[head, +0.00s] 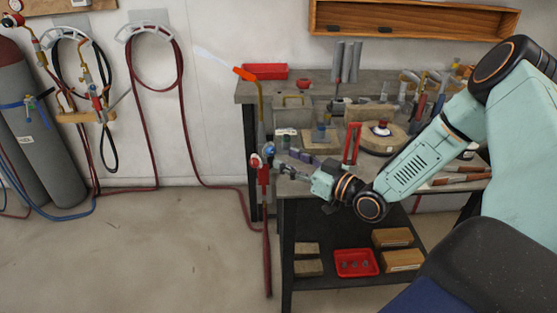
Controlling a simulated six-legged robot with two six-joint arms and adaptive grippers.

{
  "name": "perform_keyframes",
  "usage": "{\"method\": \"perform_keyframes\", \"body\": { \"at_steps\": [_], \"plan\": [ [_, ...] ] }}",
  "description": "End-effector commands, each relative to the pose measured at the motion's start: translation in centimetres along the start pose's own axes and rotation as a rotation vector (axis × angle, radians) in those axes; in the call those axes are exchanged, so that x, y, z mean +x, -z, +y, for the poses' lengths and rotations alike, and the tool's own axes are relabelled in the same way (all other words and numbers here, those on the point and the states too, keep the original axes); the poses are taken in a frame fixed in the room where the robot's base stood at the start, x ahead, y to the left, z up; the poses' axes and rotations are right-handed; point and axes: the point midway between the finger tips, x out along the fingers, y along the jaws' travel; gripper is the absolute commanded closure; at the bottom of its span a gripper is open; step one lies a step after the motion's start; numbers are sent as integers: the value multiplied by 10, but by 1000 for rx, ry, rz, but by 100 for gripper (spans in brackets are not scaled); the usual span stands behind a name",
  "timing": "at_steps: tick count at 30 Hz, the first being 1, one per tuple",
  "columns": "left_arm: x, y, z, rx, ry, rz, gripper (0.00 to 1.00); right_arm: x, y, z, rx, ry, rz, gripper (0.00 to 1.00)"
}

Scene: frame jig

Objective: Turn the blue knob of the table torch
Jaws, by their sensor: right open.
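The table torch (260,115) stands upright at the left edge of the workbench. Its thin brass tube bends left to an orange tip (244,74), with a pale flame-like streak (213,58) beyond it. The small blue knob (269,149) is on the torch body, with a red knob (256,162) just below and left. My right gripper (281,167) reaches in from the right, open, its fingertips just right of and slightly below the blue knob. At this size I cannot tell whether they touch it. My left gripper is out of view.
The workbench (293,186) carries blocks, a red stand (352,143), a round turntable (378,138) and several tools. A dark red hose (267,240) hangs below the torch. Gas cylinders (42,140) stand far left. The floor left of the bench is free.

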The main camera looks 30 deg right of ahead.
Motion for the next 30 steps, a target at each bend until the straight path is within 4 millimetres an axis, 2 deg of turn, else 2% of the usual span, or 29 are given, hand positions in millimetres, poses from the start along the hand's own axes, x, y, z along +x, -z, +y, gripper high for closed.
{"method": "perform_keyframes", "body": {
  "at_steps": [3, 9, 15, 23, 30],
  "plan": [
    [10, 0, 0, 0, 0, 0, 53, 15, -2, -2, -2, 4, -1, 53],
    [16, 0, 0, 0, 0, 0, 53, 33, -1, -1, -1, 2, -2, 53],
    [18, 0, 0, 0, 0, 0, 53, 40, 0, 0, 1, 0, 0, 53],
    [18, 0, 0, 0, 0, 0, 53, 41, 0, 0, 2, -1, 0, 53],
    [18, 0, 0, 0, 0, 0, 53, 41, 0, 0, 2, -1, -1, 73]
  ]
}}
